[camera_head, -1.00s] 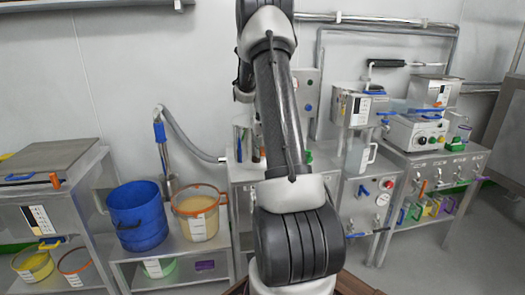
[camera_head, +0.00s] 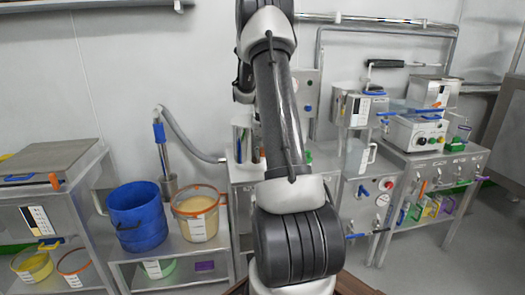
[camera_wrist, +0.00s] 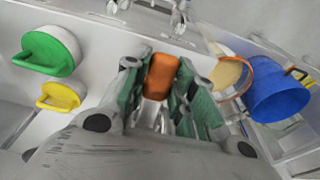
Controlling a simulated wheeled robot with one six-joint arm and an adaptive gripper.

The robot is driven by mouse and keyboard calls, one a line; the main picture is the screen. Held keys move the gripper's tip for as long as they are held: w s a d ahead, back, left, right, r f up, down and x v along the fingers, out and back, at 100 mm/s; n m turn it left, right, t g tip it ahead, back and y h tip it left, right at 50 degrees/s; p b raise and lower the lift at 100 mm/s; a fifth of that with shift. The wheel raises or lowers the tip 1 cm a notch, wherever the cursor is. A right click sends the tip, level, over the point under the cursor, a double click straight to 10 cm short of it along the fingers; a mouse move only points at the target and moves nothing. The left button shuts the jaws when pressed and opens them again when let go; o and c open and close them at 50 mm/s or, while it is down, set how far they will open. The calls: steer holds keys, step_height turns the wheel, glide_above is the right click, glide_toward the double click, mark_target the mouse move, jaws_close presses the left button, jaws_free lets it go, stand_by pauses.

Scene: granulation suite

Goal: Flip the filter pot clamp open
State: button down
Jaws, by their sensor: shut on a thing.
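In the wrist view an orange block-like handle (camera_wrist: 161,76), which appears to be the filter pot clamp's lever, sits between the green-padded fingers of my gripper (camera_wrist: 160,90). The fingers are shut on it from both sides. The metal part below the handle is partly hidden by the fingers, so I cannot tell the clamp's exact angle. In the head view my arm covers the gripper and the clamp.
A green-handled round lid (camera_wrist: 48,55) and a yellow handle (camera_wrist: 60,96) lie left in the wrist view. A blue bucket (camera_head: 138,216) and an orange-rimmed tub (camera_head: 198,214) stand on a low shelf. A control box (camera_head: 415,130) stands on the right bench.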

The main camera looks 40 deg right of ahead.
steer(key=shift+w+d+r, duration=0.35)
steer(key=shift+w+r, duration=0.2)
steer(key=shift+r, duration=0.05)
steer(key=c, duration=1.3)
jaws_free()
steer(key=shift+w+f, duration=0.1)
steer(key=shift+o, duration=0.7)
steer(key=shift+f, duration=0.15)
step_height(320, 180, up, 12)
steer(key=s+a, duration=0.1)
steer(key=s, duration=0.1)
steer(key=shift+a, duration=0.1)
steer(key=shift+c, duration=0.4)
